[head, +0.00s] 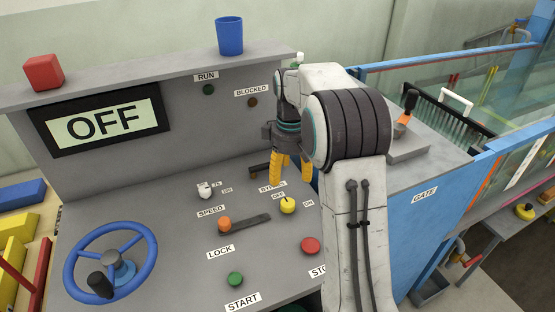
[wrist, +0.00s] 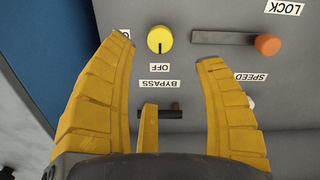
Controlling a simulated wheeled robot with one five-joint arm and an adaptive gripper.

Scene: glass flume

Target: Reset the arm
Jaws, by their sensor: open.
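My gripper (head: 290,170) hangs fingers-down over the back right of the control panel, by the bypass label. In the wrist view my gripper (wrist: 165,55) has its yellow fingers spread wide with nothing between the tips. The yellow bypass knob (wrist: 160,40) shows just beyond the gap between the fingertips. In the head view the yellow knob (head: 288,206) stands in front of the fingers, apart from them. My arm hides part of the panel's right side, including part of the stop label.
The panel carries a blue handwheel (head: 110,262), orange lock slider (head: 225,224), white speed knob (head: 204,190), green start button (head: 236,279) and red stop button (head: 310,245). The screen (head: 100,120) reads OFF. A blue cup (head: 229,36) and red cube (head: 43,72) sit on the ledge.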

